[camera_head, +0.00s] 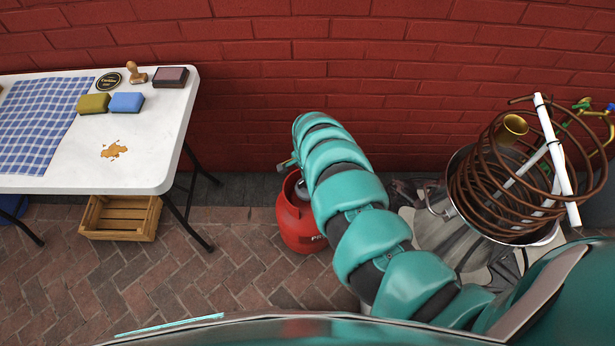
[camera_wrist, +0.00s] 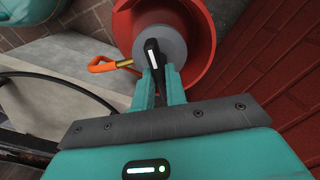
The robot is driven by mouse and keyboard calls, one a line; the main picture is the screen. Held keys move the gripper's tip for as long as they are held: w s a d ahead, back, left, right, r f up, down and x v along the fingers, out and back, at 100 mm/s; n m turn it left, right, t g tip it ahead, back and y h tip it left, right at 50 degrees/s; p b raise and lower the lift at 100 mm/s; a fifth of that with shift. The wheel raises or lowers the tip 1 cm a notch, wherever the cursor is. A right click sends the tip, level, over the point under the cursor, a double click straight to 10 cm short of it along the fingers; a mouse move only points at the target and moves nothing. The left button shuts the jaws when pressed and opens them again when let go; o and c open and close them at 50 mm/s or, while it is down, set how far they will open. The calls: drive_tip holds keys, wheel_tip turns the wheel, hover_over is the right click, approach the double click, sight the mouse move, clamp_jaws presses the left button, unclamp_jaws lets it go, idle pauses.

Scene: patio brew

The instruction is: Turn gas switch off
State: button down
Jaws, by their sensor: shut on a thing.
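The red gas bottle (camera_head: 297,228) stands on the paving by the wall, partly behind my teal arm. In the wrist view its red collar (camera_wrist: 199,42) surrounds a grey round top (camera_wrist: 172,48). The gas switch (camera_wrist: 152,50) is a small black lever with a white stripe, on that grey top. It runs roughly up and down in the wrist view, across the direction of the orange hose end. My gripper (camera_wrist: 158,76) is shut on the gas switch, with a finger on each side. In the head view my arm hides the switch and most of my gripper.
An orange hose end (camera_wrist: 100,66) with a brass fitting leads left from the bottle top. A white table (camera_head: 150,130) with sponges and a stamp stands left, a wooden crate (camera_head: 120,217) under it. A metal pot (camera_head: 440,228) with a copper coil (camera_head: 480,190) is right. The brick wall is close behind.

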idle(0.3)
drive_tip(key=c, duration=1.4)
unclamp_jaws()
drive_tip(key=shift+c, duration=0.2)
drive_tip(key=shift+w+r, duration=0.1)
drive_tip(key=shift+r, duration=0.5)
wheel_tip(320, 180, up, 16)
drive_tip(key=p, duration=0.2)
